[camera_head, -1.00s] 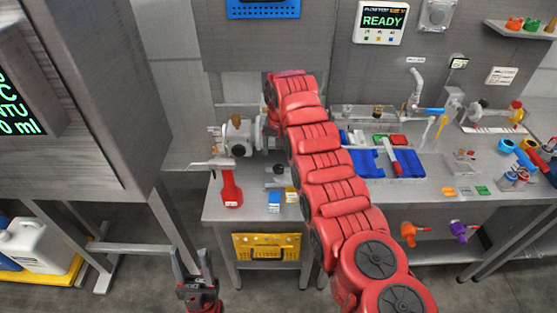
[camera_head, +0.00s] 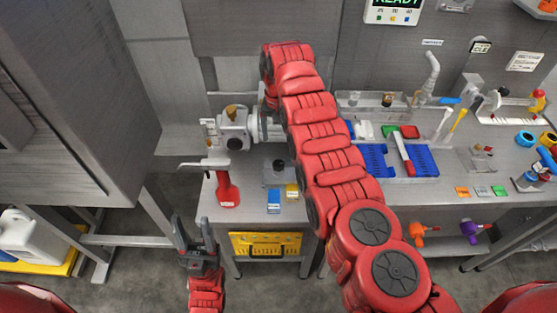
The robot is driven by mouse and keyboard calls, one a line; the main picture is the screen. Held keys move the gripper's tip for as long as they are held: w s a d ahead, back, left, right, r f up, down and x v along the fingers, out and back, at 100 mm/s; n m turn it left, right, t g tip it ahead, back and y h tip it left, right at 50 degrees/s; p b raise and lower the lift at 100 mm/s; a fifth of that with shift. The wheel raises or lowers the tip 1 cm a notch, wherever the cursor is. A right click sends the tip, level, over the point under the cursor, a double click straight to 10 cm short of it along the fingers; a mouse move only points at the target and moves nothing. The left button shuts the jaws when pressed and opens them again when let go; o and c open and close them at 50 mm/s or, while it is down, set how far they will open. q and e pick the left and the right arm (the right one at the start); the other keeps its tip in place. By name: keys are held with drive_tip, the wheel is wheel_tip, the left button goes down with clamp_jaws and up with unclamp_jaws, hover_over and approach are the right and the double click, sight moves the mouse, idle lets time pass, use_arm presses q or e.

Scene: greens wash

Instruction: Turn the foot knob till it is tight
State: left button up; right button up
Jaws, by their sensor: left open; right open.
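A pale metal device with a round body (camera_head: 238,132) and a brown piece on top (camera_head: 233,112) stands at the bench's left end. I cannot make out for certain which part is the foot knob. My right arm reaches up over the bench and bends down just right of the device. The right gripper (camera_head: 267,127) is mostly hidden behind the arm, close beside the device; I cannot tell if it touches. My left gripper (camera_head: 194,244) is open and empty, low in front of the bench's left side, its fingers pointing up, away from the device.
A red spray bottle (camera_head: 227,188) stands at the bench's left front. Blue trays (camera_head: 422,160) lie right of my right arm. A grey cabinet (camera_head: 85,90) fills the left. A yellow case (camera_head: 265,244) hangs under the bench.

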drive_tip(key=b, duration=0.2)
hover_over(278, 163)
wheel_tip(278, 163, down, 7)
drive_tip(key=shift+s+d+f, duration=0.1)
wheel_tip(278, 163, down, 5)
drive_tip(key=b, duration=0.4)
drive_tip(key=shift+f+b, duration=0.1)
drive_tip(key=shift+b, duration=0.2)
clamp_jaws()
